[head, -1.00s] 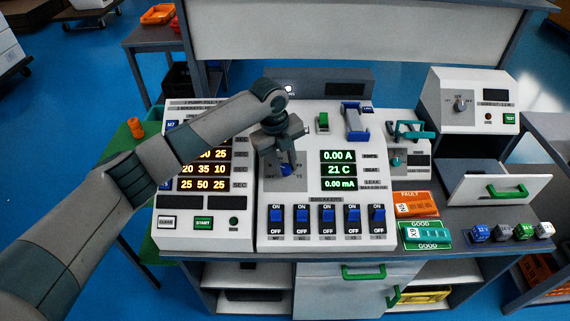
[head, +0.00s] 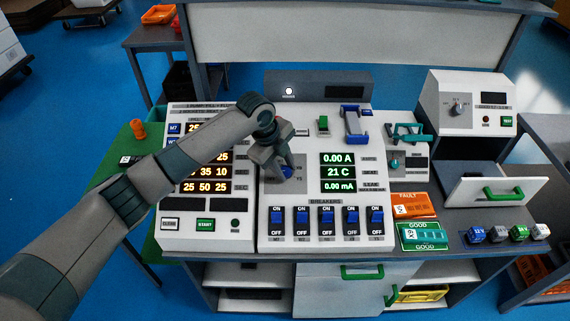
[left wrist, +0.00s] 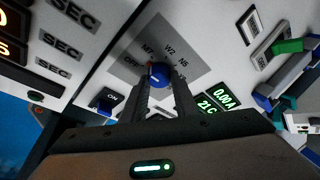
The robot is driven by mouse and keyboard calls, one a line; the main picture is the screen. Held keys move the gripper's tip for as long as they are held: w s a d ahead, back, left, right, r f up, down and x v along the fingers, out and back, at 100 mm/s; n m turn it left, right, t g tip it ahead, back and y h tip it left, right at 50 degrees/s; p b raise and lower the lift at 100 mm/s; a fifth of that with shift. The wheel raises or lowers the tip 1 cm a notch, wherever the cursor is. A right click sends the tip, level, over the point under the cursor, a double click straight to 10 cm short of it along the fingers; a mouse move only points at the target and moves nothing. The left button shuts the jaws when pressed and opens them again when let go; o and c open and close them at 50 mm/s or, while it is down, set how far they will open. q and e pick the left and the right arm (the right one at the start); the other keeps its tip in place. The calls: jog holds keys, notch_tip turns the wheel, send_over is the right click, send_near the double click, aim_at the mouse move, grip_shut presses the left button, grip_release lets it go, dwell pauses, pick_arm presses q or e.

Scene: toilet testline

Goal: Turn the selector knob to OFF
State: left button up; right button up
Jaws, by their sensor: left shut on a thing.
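The blue selector knob (left wrist: 158,74) sits on a grey plate (left wrist: 182,52) on the white sloped panel. In the left wrist view the plate carries labels including OFF, at the plate's left edge, and W2 and N5 at its upper side. My left gripper (head: 286,174) is shut on the knob, with one finger on each side of it in the left wrist view (left wrist: 160,88). In the head view the knob (head: 287,172) is partly hidden by the fingers. The knob's exact pointing is hard to read. My right gripper is not in view.
Blue breaker switches (head: 325,216) stand in a row below the knob. Green displays (head: 338,171) are to its right, and a lit timer panel (head: 205,190) is to its left, partly under my arm. Another tester with a knob (head: 458,105) stands at the right.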

pick_arm(q)
jog(key=shift+n+t+h+p, duration=0.2)
jog(key=shift+n+t+p, duration=0.25)
jog(key=shift+n, duration=0.6)
jog(key=shift+n+t+h+p, duration=0.25)
jog(key=shift+n+p, duration=0.35)
jog(key=shift+n, duration=0.45)
jog(key=o, duration=1.1)
jog(key=shift+c, duration=0.2)
jog(key=shift+s, duration=0.1)
jog(key=shift+a+r, duration=0.1)
jog(key=shift+s+a+r+b, duration=0.2)
jog(key=shift+r+b, duration=0.1)
jog(key=shift+r, duration=0.15)
jog(key=b+v, duration=0.4)
jog(key=v, duration=1.2)
